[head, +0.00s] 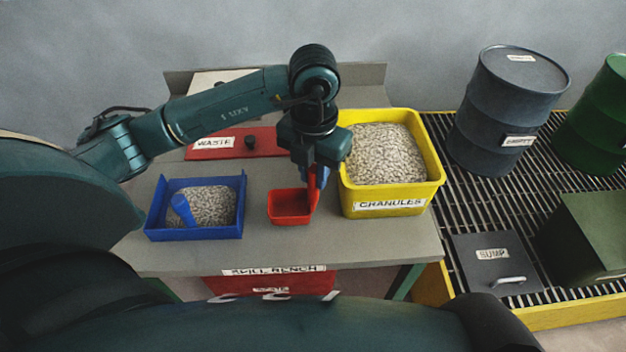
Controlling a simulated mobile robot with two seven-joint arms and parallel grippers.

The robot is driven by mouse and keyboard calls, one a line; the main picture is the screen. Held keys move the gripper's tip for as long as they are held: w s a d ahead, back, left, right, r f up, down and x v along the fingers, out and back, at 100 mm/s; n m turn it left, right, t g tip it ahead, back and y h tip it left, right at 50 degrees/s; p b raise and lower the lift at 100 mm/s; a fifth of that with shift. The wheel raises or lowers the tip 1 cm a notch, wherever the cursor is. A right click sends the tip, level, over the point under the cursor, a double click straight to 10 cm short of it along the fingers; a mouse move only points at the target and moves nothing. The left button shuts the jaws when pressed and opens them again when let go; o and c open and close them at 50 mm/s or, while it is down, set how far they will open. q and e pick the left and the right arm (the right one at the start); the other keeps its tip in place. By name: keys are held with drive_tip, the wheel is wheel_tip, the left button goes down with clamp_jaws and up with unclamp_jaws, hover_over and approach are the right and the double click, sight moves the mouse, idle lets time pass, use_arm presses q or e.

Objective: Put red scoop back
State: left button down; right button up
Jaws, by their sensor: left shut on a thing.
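The red scoop (290,207) is over the bench between the blue tray and the yellow bin, with its open bowl facing up. The bowl looks empty. My left gripper (314,180) points down and is shut on the scoop's upright red handle. I cannot tell whether the scoop touches the bench top (290,251). The yellow bin (390,203), labelled GRANULES and full of pale granules, stands just right of the gripper. My right gripper is not in view.
A blue tray (194,235) holds granules and a blue scoop (183,210). A red WASTE panel (229,144) with a black knob lies behind. A dark drum (510,110), a green drum (600,125) and a SUMP lid (495,263) are on the grating to the right.

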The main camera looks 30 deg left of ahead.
sight(313, 184)
use_arm(q)
wheel_tip(313, 184, down, 3)
drive_tip(key=shift+r, duration=0.2)
drive_tip(key=shift+f, duration=0.25)
drive_tip(key=c, duration=1.3)
unclamp_jaws()
drive_tip(key=shift+r, duration=0.1)
drive_tip(key=shift+r, duration=0.25)
wheel_tip(313, 184, up, 12)
drive_tip(key=shift+f, duration=0.15)
